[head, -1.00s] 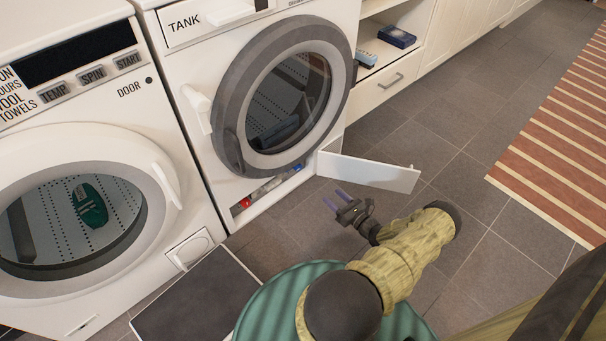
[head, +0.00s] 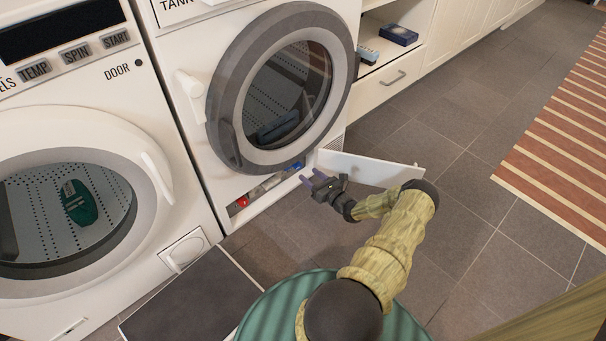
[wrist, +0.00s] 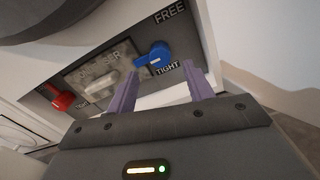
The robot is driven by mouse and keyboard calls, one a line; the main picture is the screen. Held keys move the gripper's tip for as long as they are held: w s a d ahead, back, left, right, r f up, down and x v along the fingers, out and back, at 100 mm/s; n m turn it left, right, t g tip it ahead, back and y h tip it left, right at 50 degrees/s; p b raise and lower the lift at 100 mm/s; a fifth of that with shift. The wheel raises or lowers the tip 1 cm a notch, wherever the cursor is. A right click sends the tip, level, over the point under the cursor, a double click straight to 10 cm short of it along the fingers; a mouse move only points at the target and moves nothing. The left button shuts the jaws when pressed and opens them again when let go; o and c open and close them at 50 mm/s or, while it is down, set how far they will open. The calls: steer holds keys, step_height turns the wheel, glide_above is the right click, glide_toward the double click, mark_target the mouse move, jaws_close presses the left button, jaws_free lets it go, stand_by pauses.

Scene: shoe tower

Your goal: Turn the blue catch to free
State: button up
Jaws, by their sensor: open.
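The blue catch (wrist: 155,57) sits at the right end of a low recess in the right-hand machine, between the labels FREE (wrist: 170,12) and TIGHT (wrist: 168,69). Its narrow end points left, toward a translucent grey part (wrist: 100,75). In the head view a small bit of the blue catch (head: 297,166) shows below the round door. My gripper (wrist: 160,88) is open and empty, its two purple fingers pointing at the recess. The catch lies just beyond and between the fingertips in the wrist view; I cannot tell the exact gap.
A red knob (wrist: 62,99) is at the recess's left end. The white flap (head: 370,170) stands open right of my gripper. The round door (head: 222,105) is above.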

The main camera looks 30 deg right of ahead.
mark_target(300, 166)
steer(key=w, duration=0.1)
steer(key=w+b, duration=0.2)
steer(key=w, duration=0.1)
steer(key=shift+a+f, duration=0.15)
steer(key=shift+a, duration=0.1)
steer(key=shift+w, duration=0.45)
steer(key=shift+c, duration=0.4)
steer(key=c, duration=0.9)
